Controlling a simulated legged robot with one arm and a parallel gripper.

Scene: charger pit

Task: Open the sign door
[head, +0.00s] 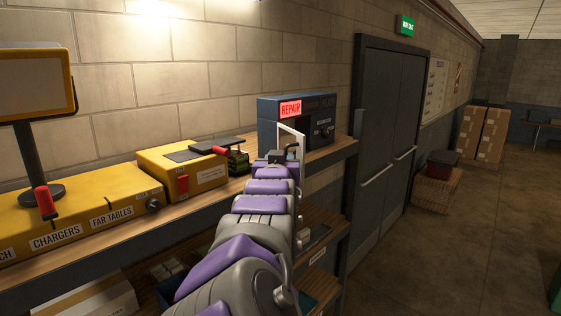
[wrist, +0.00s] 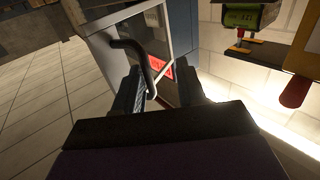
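A dark blue box (head: 328,108) stands on the wooden shelf, with a lit red REPAIR sign (head: 290,108) at its upper left. Below the sign, a pale-framed door panel (head: 291,131) shows just beyond my gripper (head: 284,158). In the wrist view the box's grey face carries a bent dark handle (wrist: 133,49), and part of the red sign (wrist: 160,68) shows behind it. My gripper's fingers (wrist: 168,92) are apart, with the handle's lower end between them, closer to the left finger. I cannot tell whether they touch it. My arm hides the panel's lower part.
A yellow box (head: 183,170) and a long yellow unit (head: 80,215) marked CHARGERS sit left on the shelf. Grey double doors (head: 385,140) stand to the right. The floor (head: 440,260) there is open.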

